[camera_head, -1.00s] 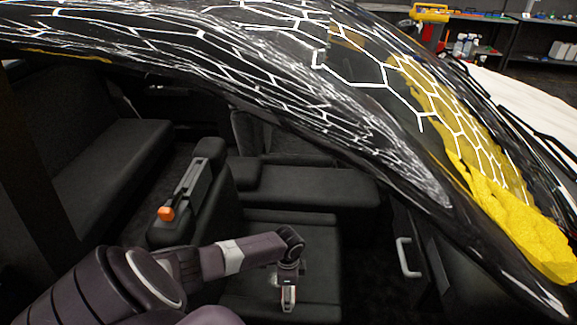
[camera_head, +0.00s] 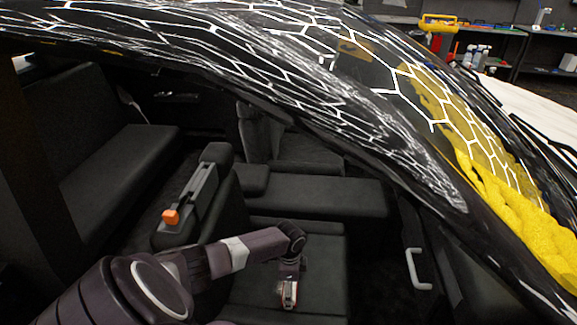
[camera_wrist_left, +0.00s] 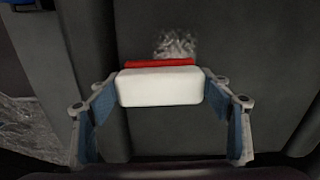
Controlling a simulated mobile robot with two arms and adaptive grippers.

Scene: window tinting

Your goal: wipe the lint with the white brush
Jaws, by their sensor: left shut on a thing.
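My left gripper (camera_head: 289,292) reaches down over the dark seat (camera_head: 330,268) inside the car. In the left wrist view my left gripper (camera_wrist_left: 163,120) is shut on the white brush (camera_wrist_left: 160,88), which has a red strip (camera_wrist_left: 158,62) along its far edge. A fuzzy grey patch of lint (camera_wrist_left: 176,45) lies on the dark seat just beyond the brush. I cannot tell whether the brush touches the seat. In the head view the brush is small and mostly hidden by the gripper, and I cannot make out the lint. My right gripper is not in view.
The curved dark roof and glass (camera_head: 390,130) hang over the right side of the opening. A light door handle (camera_head: 418,270) is at the right. A bench seat (camera_head: 110,160) lies at the left.

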